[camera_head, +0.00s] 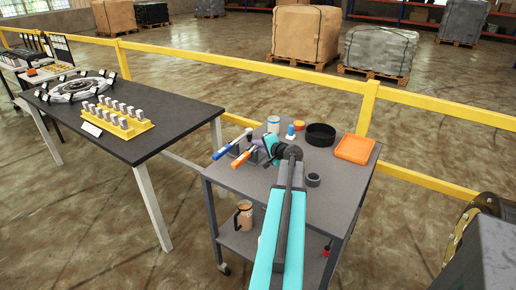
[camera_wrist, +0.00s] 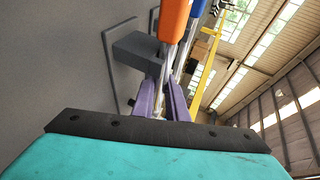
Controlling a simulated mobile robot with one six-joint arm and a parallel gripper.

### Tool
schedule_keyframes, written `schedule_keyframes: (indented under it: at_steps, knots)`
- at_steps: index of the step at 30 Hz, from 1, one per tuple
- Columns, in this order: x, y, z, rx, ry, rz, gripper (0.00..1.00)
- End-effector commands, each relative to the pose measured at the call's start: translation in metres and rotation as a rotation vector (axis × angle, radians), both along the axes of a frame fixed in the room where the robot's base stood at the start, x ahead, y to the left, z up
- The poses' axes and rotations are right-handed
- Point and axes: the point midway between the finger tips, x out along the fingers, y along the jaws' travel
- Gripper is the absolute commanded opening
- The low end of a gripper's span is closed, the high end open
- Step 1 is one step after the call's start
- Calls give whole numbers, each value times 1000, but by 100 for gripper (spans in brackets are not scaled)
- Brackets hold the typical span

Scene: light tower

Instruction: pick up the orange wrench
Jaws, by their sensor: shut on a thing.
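The orange wrench (camera_head: 244,158) shows its orange handle at the left side of the grey cart, beside a blue-handled tool (camera_head: 229,147). In the wrist view, the orange handle (camera_wrist: 173,20) is at the top and its metal shaft runs down between my purple fingers. My gripper (camera_wrist: 163,98) is shut on that shaft. In the head view, my gripper (camera_head: 258,145) is at the cart's left side, partly hidden by my wrist. The blue handle (camera_wrist: 196,8) stands close to the right of the orange one in the wrist view. The wrench's lower end is hidden.
A dark grey block (camera_wrist: 138,50) is right next to the shaft, seemingly a holder. The cart (camera_head: 335,190) also carries a black round tray (camera_head: 320,135), an orange tray (camera_head: 355,148), a cup (camera_head: 273,124) and a dark ring (camera_head: 313,179). A black table (camera_head: 160,120) stands left.

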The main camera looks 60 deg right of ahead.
Motion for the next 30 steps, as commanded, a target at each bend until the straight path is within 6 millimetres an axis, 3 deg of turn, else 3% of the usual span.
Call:
schedule_keyframes:
  at_steps: [14,26,30]
  knots:
    - [0,-1,6,-2,-1,0,0]
    - [-1,0,38,-3,-2,0,0]
    - [-21,10,37,-2,-2,-2,0]
